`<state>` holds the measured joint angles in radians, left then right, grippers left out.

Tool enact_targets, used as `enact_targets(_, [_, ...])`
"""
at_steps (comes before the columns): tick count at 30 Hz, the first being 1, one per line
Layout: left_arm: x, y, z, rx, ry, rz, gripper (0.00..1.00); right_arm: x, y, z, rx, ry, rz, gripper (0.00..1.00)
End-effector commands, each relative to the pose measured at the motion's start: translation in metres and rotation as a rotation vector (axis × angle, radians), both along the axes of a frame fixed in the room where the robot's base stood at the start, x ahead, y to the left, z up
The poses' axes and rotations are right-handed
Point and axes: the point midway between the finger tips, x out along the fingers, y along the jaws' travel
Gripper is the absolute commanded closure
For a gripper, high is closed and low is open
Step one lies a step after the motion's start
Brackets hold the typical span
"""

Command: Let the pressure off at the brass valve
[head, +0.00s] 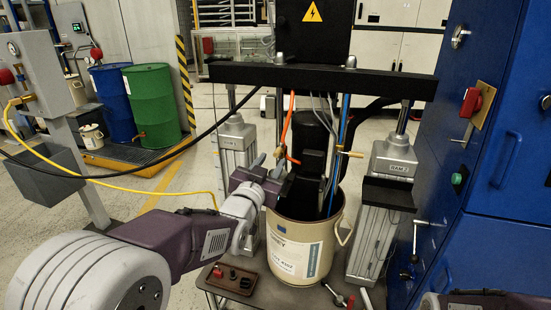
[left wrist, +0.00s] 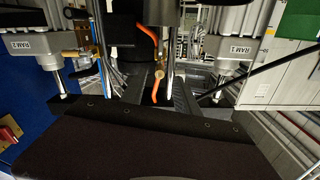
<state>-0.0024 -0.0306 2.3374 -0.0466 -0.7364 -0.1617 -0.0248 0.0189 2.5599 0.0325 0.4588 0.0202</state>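The brass valve (head: 282,152) sits at the lower end of an orange hose (head: 287,120), above the cream drum (head: 290,240). Its orange-red lever (head: 294,160) points to the right and slightly down. In the left wrist view, the brass valve (left wrist: 159,74) is near the middle, with the lever (left wrist: 155,93) beside it. My left gripper (head: 270,167) is open and empty, its fingers pointing at the valve. In the left wrist view the valve appears between the fingers (left wrist: 158,98); I see no contact. Only part of my right arm shows at the bottom right; its gripper is out of view.
The black crossbeam (head: 400,82) spans above the drum. The rams (head: 238,140) and (head: 390,165) stand on both sides. A blue hose (head: 343,125) and another brass fitting (head: 351,154) are right of the valve. The blue cabinet (head: 490,180) bounds the right side.

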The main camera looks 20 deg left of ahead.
Motion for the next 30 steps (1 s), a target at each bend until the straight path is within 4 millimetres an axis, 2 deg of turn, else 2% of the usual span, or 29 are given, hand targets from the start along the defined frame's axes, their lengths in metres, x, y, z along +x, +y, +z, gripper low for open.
enact_targets(3, [0.025, -0.001, -0.002, 0.0, 0.001, -0.001, 0.63, 0.0, 0.0, -0.002, 0.0, 0.0, 0.0, 1.0])
enact_targets(7, [0.044, -0.002, -0.001, 0.0, 0.0, -0.001, 0.63, 0.0, 0.0, -0.003, 0.0, 0.0, 0.0, 1.0])
enact_targets(11, [0.051, -0.002, -0.001, 0.0, 0.0, 0.0, 0.63, 0.0, 0.0, -0.003, 0.0, 0.0, 0.0, 1.0])
enact_targets(17, [0.052, -0.002, 0.0, 0.0, 0.0, 0.0, 0.63, 0.0, 0.0, -0.003, 0.0, 0.0, 0.0, 1.0])
enact_targets(18, [0.052, -0.002, 0.0, 0.0, 0.0, 0.0, 0.69, 0.0, 0.0, -0.003, 0.0, 0.0, 0.0, 1.0])
enact_targets(21, [0.051, -0.002, 0.0, 0.0, 0.0, 0.0, 0.96, 0.0, 0.0, -0.003, 0.0, 0.0, 0.0, 1.0])
enact_targets(22, [0.051, -0.002, 0.0, 0.0, 0.0, 0.0, 1.0, 0.0, 0.0, -0.003, 0.0, 0.0, 0.0, 1.0])
enact_targets(30, [0.052, 0.001, 0.001, 0.0, -0.008, -0.024, 1.0, 0.0, 0.0, -0.005, 0.0, 0.0, 0.0, 1.0])
